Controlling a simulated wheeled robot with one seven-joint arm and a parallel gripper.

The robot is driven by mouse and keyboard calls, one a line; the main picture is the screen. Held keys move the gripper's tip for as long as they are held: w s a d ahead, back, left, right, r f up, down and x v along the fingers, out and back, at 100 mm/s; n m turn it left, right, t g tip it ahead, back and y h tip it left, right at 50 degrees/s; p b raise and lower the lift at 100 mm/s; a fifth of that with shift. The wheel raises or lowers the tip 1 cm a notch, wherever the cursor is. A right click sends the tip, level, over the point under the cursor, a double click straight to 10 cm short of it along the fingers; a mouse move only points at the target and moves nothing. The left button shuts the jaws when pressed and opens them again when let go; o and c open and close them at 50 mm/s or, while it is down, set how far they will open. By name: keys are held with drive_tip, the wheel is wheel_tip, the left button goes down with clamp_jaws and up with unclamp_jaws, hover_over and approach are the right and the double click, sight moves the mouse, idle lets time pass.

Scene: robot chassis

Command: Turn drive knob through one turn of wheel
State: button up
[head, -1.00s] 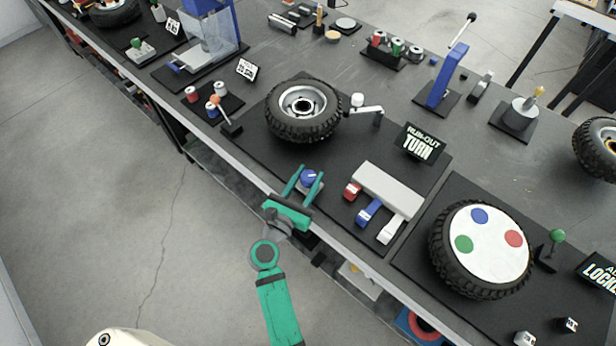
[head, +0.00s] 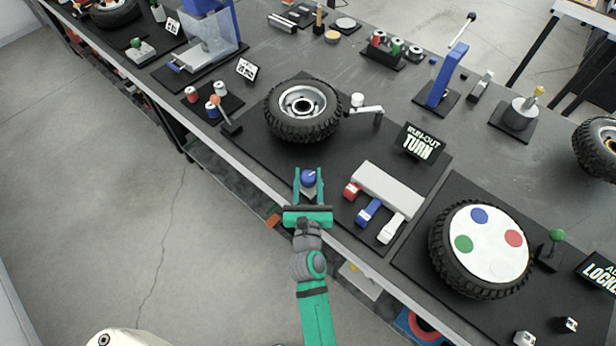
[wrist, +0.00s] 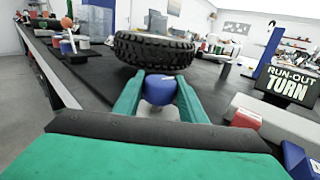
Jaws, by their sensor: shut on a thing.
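The blue drive knob (head: 309,179) stands at the front edge of the black mat, and a white line marks its top. My green gripper (head: 310,184) is shut on it, one finger on each side. In the wrist view the knob (wrist: 160,89) sits between the two fingers (wrist: 160,97). The wheel (head: 303,110), a black tyre with a silver rim, lies flat behind the knob. In the wrist view its tyre (wrist: 153,50) stands just beyond the knob. A white-tipped gauge arm (head: 366,108) stands at the wheel's right side.
A "RUN-OUT TURN" sign (head: 421,143) stands right of the wheel. A grey block with red, blue and white keys (head: 388,190) lies right of my gripper. A second wheel with a white, dotted disc (head: 487,243) is farther right. An orange-topped lever (head: 224,116) stands to the left.

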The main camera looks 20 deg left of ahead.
drive_tip(key=shift+f+n+g+y, duration=0.1)
drive_tip(key=shift+n+g+y, duration=1.3)
drive_tip(key=shift+y, duration=0.8)
drive_tip(key=o, duration=1)
drive_tip(key=shift+s+d, duration=0.1)
drive_tip(key=v, duration=1)
drive_tip(key=shift+s+d+f, duration=0.1)
drive_tip(key=shift+s+d, duration=0.05)
drive_tip(key=shift+s, duration=0.15)
